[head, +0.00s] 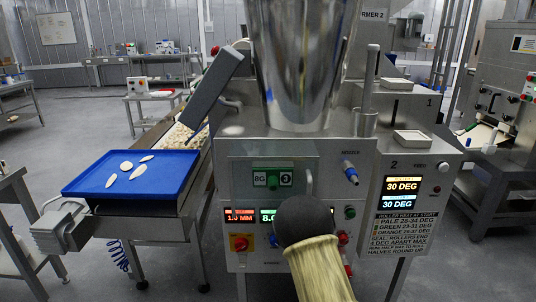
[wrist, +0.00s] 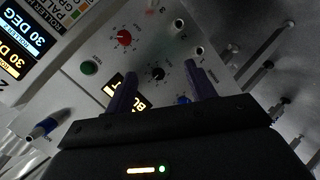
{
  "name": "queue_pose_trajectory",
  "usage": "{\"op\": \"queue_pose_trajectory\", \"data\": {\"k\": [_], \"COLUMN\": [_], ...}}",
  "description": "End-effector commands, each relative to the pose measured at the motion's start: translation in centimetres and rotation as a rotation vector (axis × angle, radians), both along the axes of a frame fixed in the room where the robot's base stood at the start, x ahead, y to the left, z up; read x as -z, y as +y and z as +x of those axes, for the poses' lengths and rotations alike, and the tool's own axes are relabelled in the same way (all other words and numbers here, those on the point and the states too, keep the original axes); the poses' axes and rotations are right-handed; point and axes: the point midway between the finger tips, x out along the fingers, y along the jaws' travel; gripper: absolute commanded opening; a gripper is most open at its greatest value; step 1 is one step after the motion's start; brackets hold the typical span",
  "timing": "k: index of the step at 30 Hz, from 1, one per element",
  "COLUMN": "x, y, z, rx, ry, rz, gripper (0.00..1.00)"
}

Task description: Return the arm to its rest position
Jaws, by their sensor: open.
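My gripper (wrist: 161,84) shows in the wrist view as two purple fingers standing apart on a dark palm. Nothing is between them. Beyond the fingers is the machine's control panel (wrist: 142,62), seen tilted, with a red knob, a black knob and a green button. In the head view my arm (head: 318,262) shows as a dark rounded joint and a pale ribbed length, in front of the panel's lower part. My gripper cannot be made out in the head view, and the arm covers part of the panel.
The steel forming machine (head: 272,160) stands close in front, with a metal hopper (head: 300,60) on top. At left a blue tray (head: 90,183) bears several pale oval pieces, beside a conveyor. Another machine (head: 520,100) stands at right. Grey floor (head: 95,255) is open at lower left.

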Motion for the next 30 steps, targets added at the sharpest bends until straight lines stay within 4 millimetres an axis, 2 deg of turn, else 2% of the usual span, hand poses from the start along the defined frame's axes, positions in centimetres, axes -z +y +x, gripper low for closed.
{"op": "queue_pose_trajectory", "data": {"k": [1,8,15,21,30], "x": [-0.8,-3.3,-6.7,-9.5,-12.3], "y": [0.0,0.8,2.1,2.9,3.3], "z": [-0.5,-4.0,-9.5,-14.7,-20.7], "rx": [0.043,0.219,0.392,0.529,0.682], "ry": [0.030,0.203,0.387,0.519,0.637], "rz": [0.077,0.387,0.630,0.745,0.801], "gripper": [0.55,0.55,0.55,0.55,0.55]}}
